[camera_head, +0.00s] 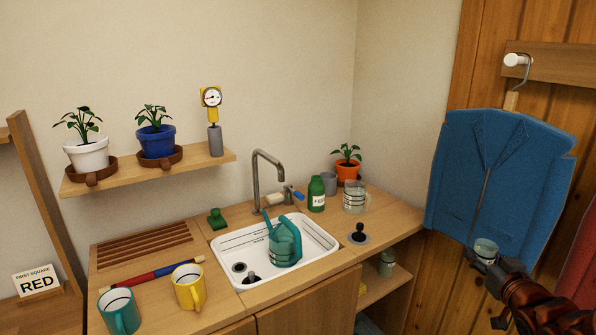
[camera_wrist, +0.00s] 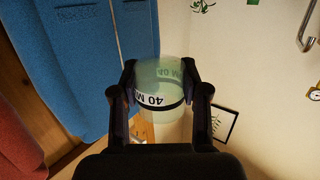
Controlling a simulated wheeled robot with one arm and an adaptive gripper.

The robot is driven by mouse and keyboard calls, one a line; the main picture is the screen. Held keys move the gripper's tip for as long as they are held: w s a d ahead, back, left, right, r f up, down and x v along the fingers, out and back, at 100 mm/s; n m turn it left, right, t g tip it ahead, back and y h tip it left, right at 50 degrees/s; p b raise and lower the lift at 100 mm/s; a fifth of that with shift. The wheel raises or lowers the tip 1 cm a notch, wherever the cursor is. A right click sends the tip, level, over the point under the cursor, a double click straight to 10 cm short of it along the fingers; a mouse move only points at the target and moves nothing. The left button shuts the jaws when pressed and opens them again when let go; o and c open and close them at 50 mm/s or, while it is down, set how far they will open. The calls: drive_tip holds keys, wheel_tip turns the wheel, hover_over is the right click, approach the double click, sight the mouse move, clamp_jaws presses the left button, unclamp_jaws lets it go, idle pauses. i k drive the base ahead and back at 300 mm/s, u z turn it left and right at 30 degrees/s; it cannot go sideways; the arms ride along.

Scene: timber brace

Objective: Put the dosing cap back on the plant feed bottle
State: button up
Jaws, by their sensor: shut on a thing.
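The dosing cap is a clear, pale green cup (camera_wrist: 160,112) with a dark ring and a "40 M…" marking. My gripper (camera_wrist: 160,80) is shut on it, one finger at each side. In the head view the cap (camera_head: 486,247) is at the right, in front of the blue jacket, with my gripper (camera_head: 484,262) around it. The plant feed bottle (camera_head: 316,195) is green with a white label partly reading "FEE". It stands upright on the counter behind the sink's right end, well left of my gripper. Its mouth is too small to make out.
A measuring jug (camera_head: 354,197), a grey cup (camera_head: 328,183) and an orange plant pot (camera_head: 347,172) crowd the bottle's right and back. The tap (camera_head: 257,180) and a teal watering can (camera_head: 284,245) in the sink (camera_head: 318,243) are left. A black plug (camera_head: 358,235) lies on the front counter.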

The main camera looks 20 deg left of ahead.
sight(317, 177)
drive_tip(key=u, duration=0.7)
drive_tip(key=i, duration=0.75)
drive_tip(key=u, duration=1.2)
drive_tip(key=i, duration=0.7)
drive_tip(key=u, duration=0.1)
